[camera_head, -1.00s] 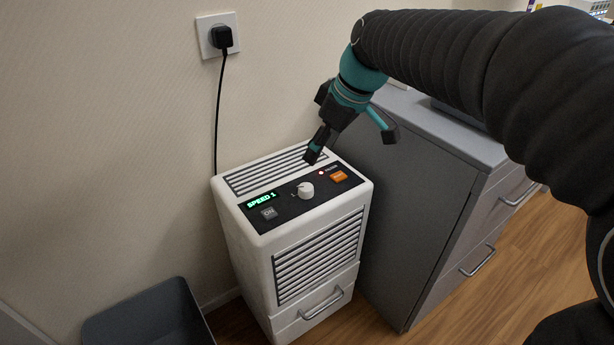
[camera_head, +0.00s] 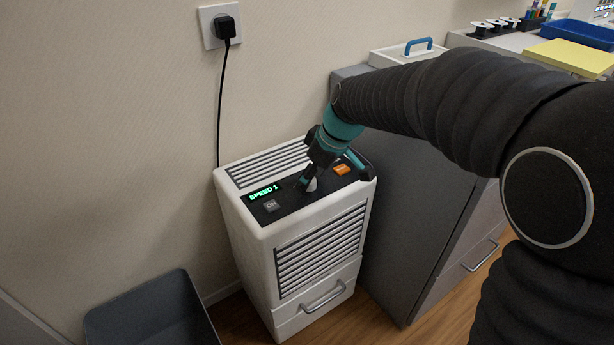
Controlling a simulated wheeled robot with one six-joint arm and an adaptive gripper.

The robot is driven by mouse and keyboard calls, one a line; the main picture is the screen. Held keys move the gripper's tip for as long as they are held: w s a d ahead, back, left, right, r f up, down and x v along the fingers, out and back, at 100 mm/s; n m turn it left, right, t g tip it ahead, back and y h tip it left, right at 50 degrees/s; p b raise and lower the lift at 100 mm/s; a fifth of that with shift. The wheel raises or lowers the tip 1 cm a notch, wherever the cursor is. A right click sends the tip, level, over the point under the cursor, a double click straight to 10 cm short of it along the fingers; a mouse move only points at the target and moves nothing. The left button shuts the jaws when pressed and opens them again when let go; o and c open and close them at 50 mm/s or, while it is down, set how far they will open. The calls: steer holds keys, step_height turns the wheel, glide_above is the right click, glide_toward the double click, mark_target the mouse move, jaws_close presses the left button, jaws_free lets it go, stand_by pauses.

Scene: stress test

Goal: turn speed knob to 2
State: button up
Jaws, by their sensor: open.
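The white appliance (camera_head: 246,236) stands on the floor against the wall, with a black control panel (camera_head: 290,207) on its top. The green display (camera_head: 265,192) reads "SPEED 1". The white speed knob (camera_head: 311,185) is in the middle of the panel and partly hidden by my gripper. My gripper (camera_head: 305,187) is open and points down at the knob, with a finger just left of it. I cannot tell whether it touches the knob. A grey ON button (camera_head: 271,206) is at the left, and an orange button (camera_head: 341,169) is at the right.
A grey cabinet (camera_head: 400,215) stands close on the right, with a white tray (camera_head: 385,57) on it. A black plug (camera_head: 226,28) sits in the wall socket. A dark open bin (camera_head: 150,310) is on the floor at the lower left.

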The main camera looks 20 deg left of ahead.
steer(key=shift+a+f, duration=0.1)
steer(key=shift+f, duration=0.2)
